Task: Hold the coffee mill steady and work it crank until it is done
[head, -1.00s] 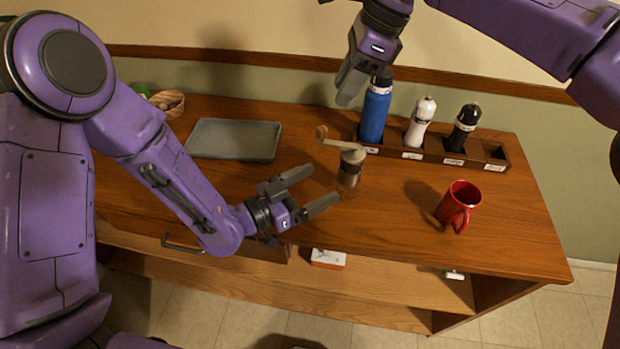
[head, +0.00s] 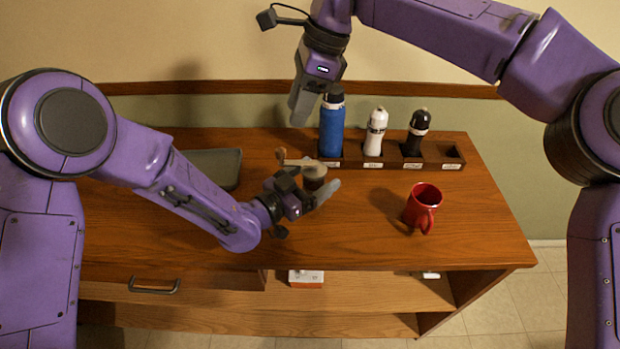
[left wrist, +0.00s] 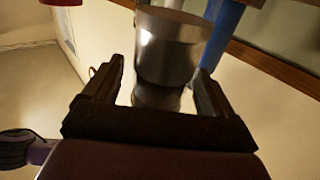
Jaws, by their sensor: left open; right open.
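The coffee mill (head: 315,171) stands on the wooden counter with its crank arm (head: 297,161) reaching left from the top. My left gripper (head: 311,190) is open at the mill's near side and hides its lower body. In the left wrist view the mill's metal body (left wrist: 168,48) shows between and beyond the two open fingers (left wrist: 160,78). A gap shows beside each finger, and I cannot tell whether either touches it. My right gripper (head: 303,103) is open and empty, pointing down above the back of the counter, up and slightly left of the mill.
A wooden rack (head: 393,162) behind the mill holds a blue bottle (head: 331,128), a white bottle (head: 375,132) and a black bottle (head: 416,133). A red mug (head: 421,208) stands to the right. A grey tray (head: 214,165) is partly behind my left arm. The front right counter is clear.

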